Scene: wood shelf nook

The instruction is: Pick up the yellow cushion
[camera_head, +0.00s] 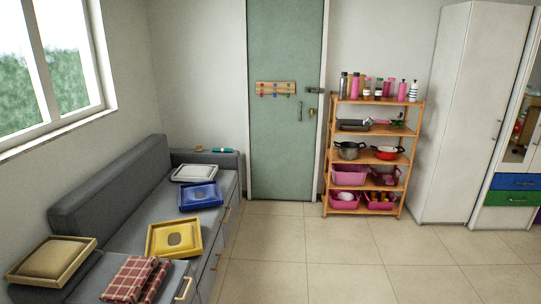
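A yellow square cushion-like thing (160,241) with a raised rim and a brownish oval middle lies flat on the grey sofa (140,214), near the seat's front edge. A tan-yellow thing (52,260) of similar form, with a raised border and a padded-looking middle, lies at the sofa's near left end. I cannot tell for sure which of them is the cushion of the task. Neither of my grippers shows in the head view, and nothing touches either thing.
A blue tray-like thing (200,196), a white one (194,173) and a red plaid cloth (130,280) also lie on the sofa. A wooden shelf (372,157) with pots, bottles and pink baskets stands beside the green door (284,140). The tiled floor (300,255) is clear.

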